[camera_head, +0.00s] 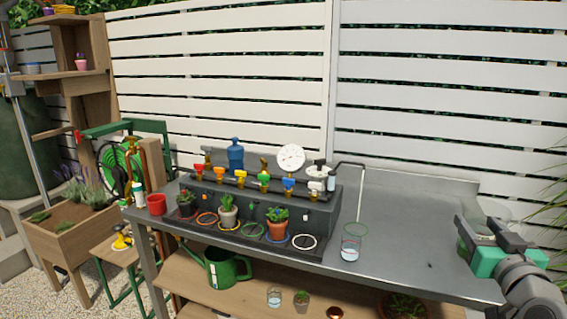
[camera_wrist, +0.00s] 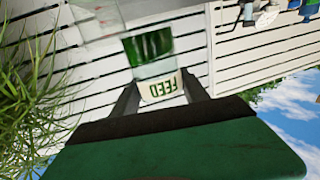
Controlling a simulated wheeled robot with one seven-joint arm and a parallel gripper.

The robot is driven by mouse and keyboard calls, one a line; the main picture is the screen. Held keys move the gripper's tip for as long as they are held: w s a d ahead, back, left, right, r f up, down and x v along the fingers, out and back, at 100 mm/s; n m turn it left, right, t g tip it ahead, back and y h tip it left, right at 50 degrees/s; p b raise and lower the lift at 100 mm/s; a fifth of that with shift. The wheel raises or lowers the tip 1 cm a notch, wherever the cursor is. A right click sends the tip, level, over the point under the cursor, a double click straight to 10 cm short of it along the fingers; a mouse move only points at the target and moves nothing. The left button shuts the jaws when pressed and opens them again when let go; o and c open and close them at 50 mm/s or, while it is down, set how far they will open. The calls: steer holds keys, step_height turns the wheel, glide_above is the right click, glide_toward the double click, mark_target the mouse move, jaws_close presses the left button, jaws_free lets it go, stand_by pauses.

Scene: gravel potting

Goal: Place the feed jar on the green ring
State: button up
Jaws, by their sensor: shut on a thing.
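The feed jar (camera_wrist: 158,88) is clear with a green band and a white label reading FEED, upside down in the wrist view. My gripper (camera_wrist: 160,98) is shut on it, one finger on each side. In the head view my gripper (camera_head: 482,236) is at the far right, above the right end of the bench; the jar is mostly hidden there behind the fingers. The green ring (camera_head: 252,230) lies on the dark tray at the bench's front left. It is bare, between the yellow ring (camera_head: 229,226) and the blue ring (camera_head: 277,239).
Potted plants stand at the yellow and blue rings; the orange ring (camera_head: 207,219) and white ring (camera_head: 304,242) are bare. Behind them is a valve manifold (camera_head: 262,205) with a gauge (camera_head: 291,158). A clear glass (camera_head: 350,243) stands under a thin spout. The bench's right half is mostly clear.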

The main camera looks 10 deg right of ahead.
mark_target(462, 251)
step_height(462, 251, down, 3)
steer(key=shift+s+d+m+g+h, duration=0.15)
steer(key=shift+m+g+h, duration=0.2)
steer(key=shift+h, duration=0.25)
steer(key=shift+w+a+f+y, duration=0.3)
steer(key=shift+w+a+f, duration=0.8)
steer(key=shift+a+f, duration=0.05)
steer(key=w+a+f+n+y, duration=0.2)
steer(key=w+a+n+y, duration=0.15)
steer(key=a, duration=0.75)
steer(key=w+a+f+n+t+y, duration=0.15)
steer(key=w+a+y, duration=0.3)
steer(key=a, duration=0.65)
steer(key=w+a+f+n+y, duration=0.2)
steer(key=w+a+n+y, duration=0.25)
steer(key=a, duration=0.65)
step_height(462, 251, up, 7)
steer(key=w+p, duration=0.2)
steer(key=p, duration=1.7)
steer(key=shift+m, duration=0.4)
steer(key=shift+a+f+p, duration=0.1)
steer(key=shift+p, duration=0.25)
